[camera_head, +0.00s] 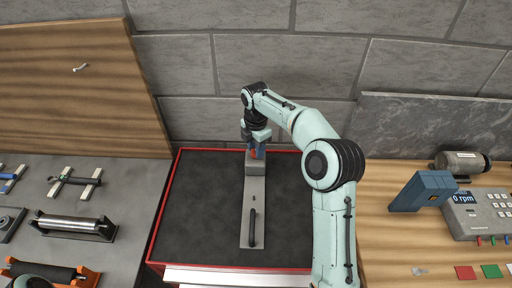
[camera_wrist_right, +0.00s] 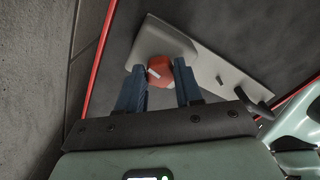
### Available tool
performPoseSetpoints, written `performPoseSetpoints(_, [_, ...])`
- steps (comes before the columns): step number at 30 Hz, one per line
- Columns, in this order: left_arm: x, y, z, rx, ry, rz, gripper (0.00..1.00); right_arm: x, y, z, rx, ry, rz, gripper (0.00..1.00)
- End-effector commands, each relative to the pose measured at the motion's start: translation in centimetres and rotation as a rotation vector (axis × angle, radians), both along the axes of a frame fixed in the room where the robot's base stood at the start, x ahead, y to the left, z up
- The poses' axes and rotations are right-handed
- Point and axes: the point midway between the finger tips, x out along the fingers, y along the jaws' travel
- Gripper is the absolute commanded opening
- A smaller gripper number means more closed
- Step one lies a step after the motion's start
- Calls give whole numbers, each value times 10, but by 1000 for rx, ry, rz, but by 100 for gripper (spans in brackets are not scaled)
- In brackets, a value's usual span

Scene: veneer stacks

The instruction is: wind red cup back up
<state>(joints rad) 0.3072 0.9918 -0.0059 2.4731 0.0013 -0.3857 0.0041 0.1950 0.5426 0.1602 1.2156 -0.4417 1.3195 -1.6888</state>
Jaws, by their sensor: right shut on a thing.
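The red cup (camera_wrist_right: 160,71) is a small round red piece with a pale mark on its face, on the raised end of a long grey fixture (camera_wrist_right: 205,65). In the head view the fixture (camera_head: 253,195) lies on the dark mat, its raised block at the far end and a black handle (camera_head: 252,228) near its front. My right gripper (camera_wrist_right: 160,88) is at the raised end, its blue fingers either side of the cup and shut on it. In the head view the right gripper (camera_head: 258,150) mostly hides the cup.
The fixture stands on a red-edged dark mat (camera_head: 190,225) with free room on both sides. A grey bench with rollers (camera_head: 75,225) is at left. A wooden bench at right carries a motor (camera_head: 462,161), a blue block (camera_head: 424,190) and an rpm box (camera_head: 480,214). A stone wall is behind.

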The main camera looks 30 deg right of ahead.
Motion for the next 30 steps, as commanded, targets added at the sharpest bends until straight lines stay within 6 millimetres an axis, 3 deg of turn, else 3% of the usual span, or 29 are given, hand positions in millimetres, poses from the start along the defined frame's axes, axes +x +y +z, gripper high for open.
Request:
performPoseSetpoints(12, [0,0,0,0,0,0,100,1,0,2,1,-4,193,5])
performPoseSetpoints(29, [0,0,0,0,0,0,100,1,0,2,0,-4,221,5])
performPoseSetpoints(30, [0,0,0,0,0,0,100,1,0,2,0,-4,221,45])
